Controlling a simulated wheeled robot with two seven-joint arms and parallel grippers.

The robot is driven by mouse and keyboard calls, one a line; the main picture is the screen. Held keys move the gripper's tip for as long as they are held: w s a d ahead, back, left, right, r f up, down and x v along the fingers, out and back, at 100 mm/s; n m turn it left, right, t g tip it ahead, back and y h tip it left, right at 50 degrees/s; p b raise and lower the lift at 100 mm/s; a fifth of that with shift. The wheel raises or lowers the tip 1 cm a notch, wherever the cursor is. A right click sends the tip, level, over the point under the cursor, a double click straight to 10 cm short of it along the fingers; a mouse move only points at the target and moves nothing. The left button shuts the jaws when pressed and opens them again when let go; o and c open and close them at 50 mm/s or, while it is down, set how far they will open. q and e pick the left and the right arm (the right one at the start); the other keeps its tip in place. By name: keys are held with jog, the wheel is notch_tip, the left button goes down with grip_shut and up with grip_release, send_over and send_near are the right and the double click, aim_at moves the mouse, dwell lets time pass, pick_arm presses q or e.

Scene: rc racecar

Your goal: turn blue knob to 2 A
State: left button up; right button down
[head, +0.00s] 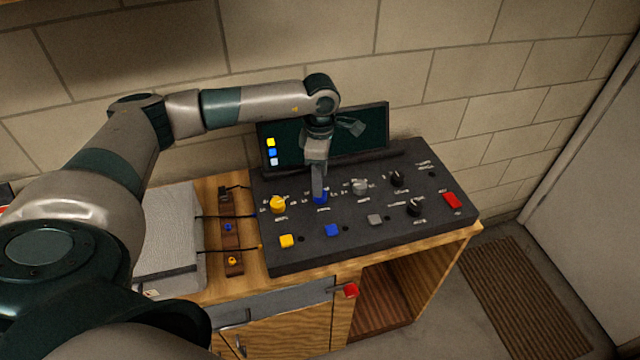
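The blue knob (321,199) is on the dark control panel (300,258), between a yellow knob (278,204) and a grey knob (360,187). My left gripper (319,192) points straight down onto the blue knob, and its fingers hide part of it. I cannot tell whether the fingers are closed around the knob or only over it. The scale marks around the knob are too small to read. A dark screen (350,137) stands behind the panel with yellow, blue and white squares at its left. My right gripper is not in view.
Below the knobs are yellow (287,241), blue (332,230) and grey (375,221) buttons. Black knobs (414,207) and a red switch (452,200) are at the right. A grey box (170,240) with cables stands left of the panel. A brick wall is close behind.

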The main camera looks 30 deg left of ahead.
pick_arm(q)
jog(key=shift+f+p, duration=0.85)
jog(key=shift+f, duration=1.8)
jog(key=c, duration=1)
